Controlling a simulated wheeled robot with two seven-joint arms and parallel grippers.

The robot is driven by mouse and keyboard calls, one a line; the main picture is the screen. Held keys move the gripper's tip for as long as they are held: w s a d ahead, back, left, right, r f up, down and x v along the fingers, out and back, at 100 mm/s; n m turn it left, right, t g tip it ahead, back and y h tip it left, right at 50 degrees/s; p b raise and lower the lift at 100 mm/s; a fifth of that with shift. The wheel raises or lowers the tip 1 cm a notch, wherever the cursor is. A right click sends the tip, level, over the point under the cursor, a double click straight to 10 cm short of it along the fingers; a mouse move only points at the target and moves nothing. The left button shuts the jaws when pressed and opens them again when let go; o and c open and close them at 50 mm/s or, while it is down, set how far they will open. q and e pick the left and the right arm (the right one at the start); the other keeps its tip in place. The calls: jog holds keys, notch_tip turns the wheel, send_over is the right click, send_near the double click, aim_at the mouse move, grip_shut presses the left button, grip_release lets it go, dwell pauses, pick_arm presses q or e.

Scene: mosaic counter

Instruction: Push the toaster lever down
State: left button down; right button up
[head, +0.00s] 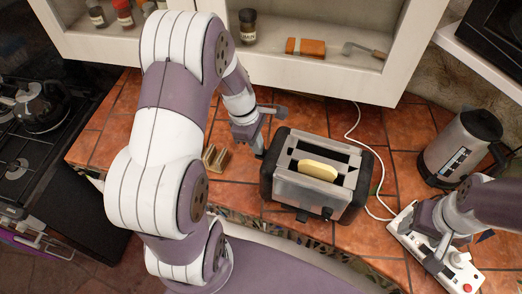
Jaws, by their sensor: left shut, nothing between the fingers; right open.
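The toaster (290,187), metal with dark ends, stands on the tiled counter near its front edge. A slice of bread (318,171) sticks up from one slot. A small dark tab (302,214) on the front side may be the lever; I cannot tell its height. My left gripper (258,151) is shut and empty, pointing down just beside the toaster's back left corner. I cannot tell if it touches the toaster. My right gripper (437,262) is open, over the white power strip at the lower right.
The white power strip (463,282) lies right of the toaster, with a white cord (356,125) running behind it. A kettle (455,150) stands at the right. A small wooden rack (215,158) is left of the toaster. A white shelf hangs above the back. The stove is at far left.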

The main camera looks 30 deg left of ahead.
pick_arm(q)
jog(key=b+x, duration=0.1)
jog(key=a+x, duration=0.1)
jog(key=x, duration=0.1)
jog(key=shift+s+d+f+b, duration=0.1)
jog(key=shift+d+f+b, duration=0.05)
jog(key=shift+f+b, duration=0.3)
jog(key=a+p+v, duration=0.2)
jog(key=v, duration=1.2)
jog(key=shift+s+a, duration=0.15)
jog(key=shift+a, duration=0.3)
